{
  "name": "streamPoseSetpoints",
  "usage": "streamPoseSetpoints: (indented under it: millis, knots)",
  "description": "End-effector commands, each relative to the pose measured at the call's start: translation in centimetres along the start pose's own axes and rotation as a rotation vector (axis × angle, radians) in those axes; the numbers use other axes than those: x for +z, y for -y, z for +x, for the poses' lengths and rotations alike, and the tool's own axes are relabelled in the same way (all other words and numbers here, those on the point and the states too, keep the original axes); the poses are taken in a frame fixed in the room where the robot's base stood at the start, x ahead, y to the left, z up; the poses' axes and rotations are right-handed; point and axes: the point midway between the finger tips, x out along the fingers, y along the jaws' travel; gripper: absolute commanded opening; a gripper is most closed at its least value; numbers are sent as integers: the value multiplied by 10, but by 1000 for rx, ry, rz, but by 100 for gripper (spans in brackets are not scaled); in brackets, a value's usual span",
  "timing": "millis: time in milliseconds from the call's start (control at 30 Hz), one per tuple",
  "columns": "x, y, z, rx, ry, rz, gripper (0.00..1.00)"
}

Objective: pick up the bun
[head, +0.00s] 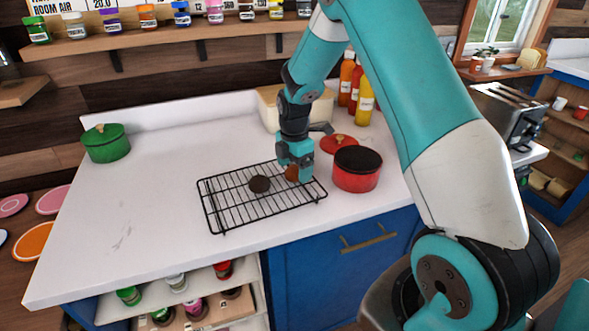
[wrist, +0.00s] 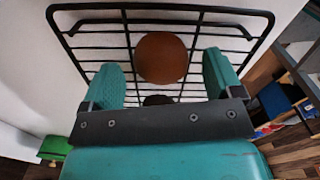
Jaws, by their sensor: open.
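A round brown bun (head: 291,174) lies on the black wire rack (head: 228,217), partly hidden behind my gripper (head: 297,165) in the head view. In the wrist view the bun (wrist: 161,57) sits between the two teal fingers, nearer their tips, with a gap on each side. My gripper (wrist: 164,78) is open and empty, pointing down over the right part of the rack. A second, dark round piece (head: 260,184) lies on the rack to the left; a dark piece (wrist: 158,100) also shows partly in the wrist view.
A red pot (head: 356,180) stands close to the right of my gripper, with a red lid (head: 338,144) behind it. Sauce bottles (head: 364,103) and a cream bin (head: 268,108) stand behind. A green pot (head: 106,146) is far left. The left counter (head: 140,200) is clear.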

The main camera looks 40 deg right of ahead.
Motion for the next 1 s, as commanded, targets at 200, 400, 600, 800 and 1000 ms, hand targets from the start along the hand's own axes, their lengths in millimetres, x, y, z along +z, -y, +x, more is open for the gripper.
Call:
streamPoseSetpoints:
  millis: [200,400,600,800,1000]
  knots:
    - [0,0,11,1,0,0,86]
    - [0,0,11,1,0,0,69]
    - [0,0,11,1,0,0,34]
    - [0,0,10,1,0,0,34]
    - [0,0,7,3,1,0,34]
